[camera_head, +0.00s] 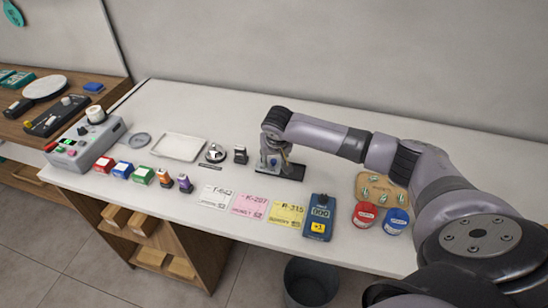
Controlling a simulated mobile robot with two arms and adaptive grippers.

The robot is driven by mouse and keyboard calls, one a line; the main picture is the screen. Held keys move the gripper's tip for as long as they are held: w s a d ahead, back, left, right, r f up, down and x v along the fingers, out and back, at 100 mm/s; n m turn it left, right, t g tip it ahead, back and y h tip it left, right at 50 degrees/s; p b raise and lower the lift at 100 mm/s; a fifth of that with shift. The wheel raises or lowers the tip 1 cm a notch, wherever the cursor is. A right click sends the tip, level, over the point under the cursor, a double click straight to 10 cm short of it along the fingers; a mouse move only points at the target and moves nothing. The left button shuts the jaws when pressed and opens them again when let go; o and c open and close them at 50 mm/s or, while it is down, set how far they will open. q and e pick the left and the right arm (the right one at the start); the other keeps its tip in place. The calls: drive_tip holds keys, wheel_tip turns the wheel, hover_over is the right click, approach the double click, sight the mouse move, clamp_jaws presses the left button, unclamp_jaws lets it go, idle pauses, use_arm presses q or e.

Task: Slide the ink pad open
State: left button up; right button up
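A dark flat pad (293,174), which looks like the ink pad, lies on the white counter (340,163) near its middle. My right gripper (272,167) points down over the left part of this pad and hides some of it. Its fingers are small and partly covered by the wrist, so I cannot tell whether they are open, shut or touching the pad. I cannot make out whether the pad's cover is slid open. My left gripper is not in view.
A small black item (240,155) and a round silver-topped item (215,153) stand left of the pad. In front lie paper cards (250,203) and a blue counter device (319,218). A red tin (366,215) and blue tin (396,221) stand right. The counter behind is clear.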

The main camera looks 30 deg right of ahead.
drive_tip(key=shift+f, duration=0.2)
clamp_jaws()
idle(0.4)
idle(0.4)
